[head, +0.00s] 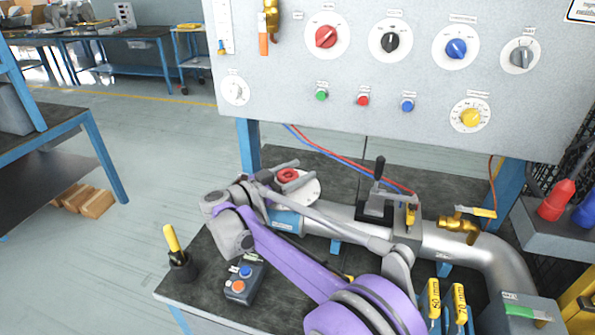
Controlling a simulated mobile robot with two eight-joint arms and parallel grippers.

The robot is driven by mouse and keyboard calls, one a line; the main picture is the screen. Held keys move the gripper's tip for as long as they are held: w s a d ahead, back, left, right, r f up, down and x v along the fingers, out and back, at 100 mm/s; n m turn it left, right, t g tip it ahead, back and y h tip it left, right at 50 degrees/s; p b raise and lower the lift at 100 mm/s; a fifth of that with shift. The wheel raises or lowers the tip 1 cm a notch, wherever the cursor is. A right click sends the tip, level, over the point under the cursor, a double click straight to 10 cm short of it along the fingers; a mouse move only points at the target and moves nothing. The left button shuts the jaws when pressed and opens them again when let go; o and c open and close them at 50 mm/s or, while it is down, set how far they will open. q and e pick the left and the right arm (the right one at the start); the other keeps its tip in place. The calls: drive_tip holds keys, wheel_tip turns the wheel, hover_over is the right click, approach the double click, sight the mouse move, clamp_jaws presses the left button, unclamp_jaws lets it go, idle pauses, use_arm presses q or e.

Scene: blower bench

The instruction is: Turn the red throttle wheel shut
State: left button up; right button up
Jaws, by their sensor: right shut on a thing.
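The red throttle wheel (289,174) is small and sits over a pale round dial plate (307,190) at the left end of the grey pipe (340,220) on the bench. My right gripper (286,177) reaches it from the left, with one grey finger showing on its far side. The gripper is shut on the wheel. The near finger and part of the dial plate are hard to make out behind the gripper and arm. My left gripper is not in view.
A control panel (270,100) with knobs and buttons stands behind the bench. A black lever (379,168) and a yellow-handled valve (460,224) rise along the pipe. A button box (244,283) and a cup with a yellow-handled tool (180,262) stand front left.

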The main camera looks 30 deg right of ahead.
sight(279, 181)
drive_tip(key=o, duration=1.4)
drive_tip(key=a, duration=0.7)
drive_tip(key=s+a, duration=0.1)
drive_tip(key=a, duration=0.2)
drive_tip(key=shift+s+a+p, duration=0.1)
drive_tip(key=shift+a+p, duration=0.3)
